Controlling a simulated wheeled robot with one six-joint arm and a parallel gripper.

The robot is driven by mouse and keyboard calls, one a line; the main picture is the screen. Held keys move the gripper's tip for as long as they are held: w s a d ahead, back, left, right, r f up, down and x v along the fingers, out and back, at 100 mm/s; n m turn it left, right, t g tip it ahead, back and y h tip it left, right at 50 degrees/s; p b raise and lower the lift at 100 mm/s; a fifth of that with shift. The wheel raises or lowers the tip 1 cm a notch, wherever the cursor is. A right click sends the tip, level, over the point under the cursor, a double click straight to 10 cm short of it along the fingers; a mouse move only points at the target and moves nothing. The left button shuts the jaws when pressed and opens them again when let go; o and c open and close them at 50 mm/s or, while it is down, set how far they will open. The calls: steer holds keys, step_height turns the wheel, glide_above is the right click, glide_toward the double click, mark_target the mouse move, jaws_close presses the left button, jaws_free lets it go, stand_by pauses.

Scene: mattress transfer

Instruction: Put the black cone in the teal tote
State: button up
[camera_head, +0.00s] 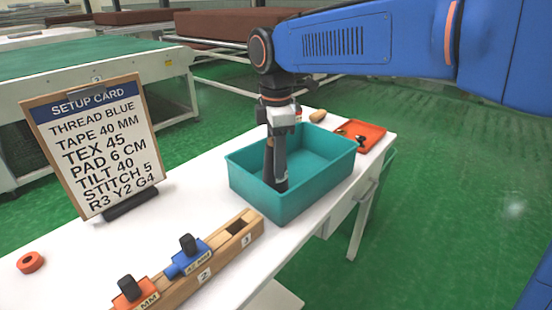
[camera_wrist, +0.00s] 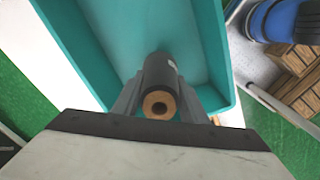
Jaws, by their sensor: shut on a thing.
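The teal tote (camera_head: 315,187) stands open on the white table, and its walls and floor also fill much of the wrist view (camera_wrist: 207,40). My gripper (camera_head: 275,182) points down over the tote's near left part in the head view. It is shut on the black cone (camera_wrist: 160,69), which sits between the two grey fingers in the wrist view with its tan hollow end toward the camera. The cone's far end lies against the teal background. I cannot tell whether it touches the tote's floor. In the head view the fingers partly hide the cone.
A wooden rack (camera_head: 217,263) with blue (camera_head: 190,259) and orange (camera_head: 137,293) pieces runs along the near table edge. A setup card (camera_head: 95,145) stands at left near an orange ring (camera_head: 30,262). An orange tray (camera_head: 372,132) with small items lies behind the tote.

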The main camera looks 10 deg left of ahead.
steer(key=shift+f, duration=0.15)
steer(key=o, duration=1.2)
step_height(320, 180, up, 12)
steer(key=shift+r, duration=0.15)
